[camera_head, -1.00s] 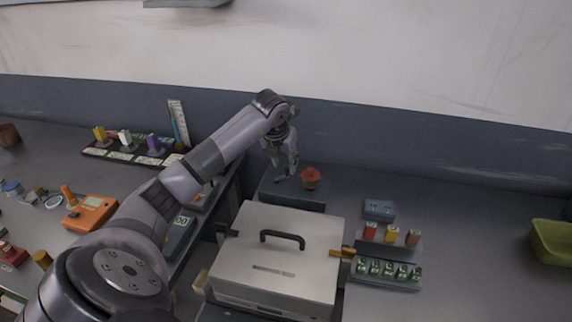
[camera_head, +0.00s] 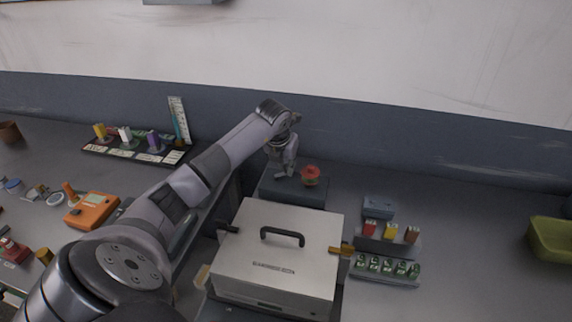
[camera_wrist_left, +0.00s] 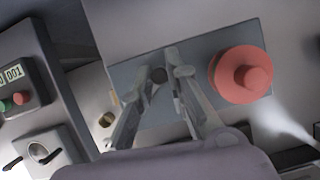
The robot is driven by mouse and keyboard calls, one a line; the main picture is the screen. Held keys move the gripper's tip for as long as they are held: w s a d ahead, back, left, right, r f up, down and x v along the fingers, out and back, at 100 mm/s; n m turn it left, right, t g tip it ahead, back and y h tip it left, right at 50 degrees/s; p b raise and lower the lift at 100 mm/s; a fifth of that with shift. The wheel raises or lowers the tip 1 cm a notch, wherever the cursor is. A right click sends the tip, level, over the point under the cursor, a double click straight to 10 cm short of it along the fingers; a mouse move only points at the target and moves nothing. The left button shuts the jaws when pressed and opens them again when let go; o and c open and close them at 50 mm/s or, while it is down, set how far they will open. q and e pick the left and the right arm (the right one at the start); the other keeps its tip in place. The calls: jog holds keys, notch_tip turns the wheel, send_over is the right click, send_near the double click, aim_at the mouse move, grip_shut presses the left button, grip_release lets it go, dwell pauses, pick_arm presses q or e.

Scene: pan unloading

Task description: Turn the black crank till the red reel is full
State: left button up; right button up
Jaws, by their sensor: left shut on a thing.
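The red reel (camera_head: 310,176) stands upright on the right part of a grey-blue base block (camera_head: 300,193) at the back, behind the silver case. It also shows in the left wrist view (camera_wrist_left: 241,75), as a round disc with a raised hub. My left gripper (camera_head: 284,171) is over the same block, left of the reel. In the left wrist view its fingers (camera_wrist_left: 166,76) are closed about the dark round knob of the black crank (camera_wrist_left: 158,76). The rest of the crank is hidden by the fingers. How full the reel is, I cannot tell. My right gripper is out of view.
A silver case (camera_head: 275,262) with a black handle stands just in front of the block. A blue-grey box (camera_head: 378,207) and a rack of coloured pieces (camera_head: 388,247) are to its right. The left wrist view shows a counter (camera_wrist_left: 12,75) reading 001.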

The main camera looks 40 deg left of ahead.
pick_arm(q)
grip_shut()
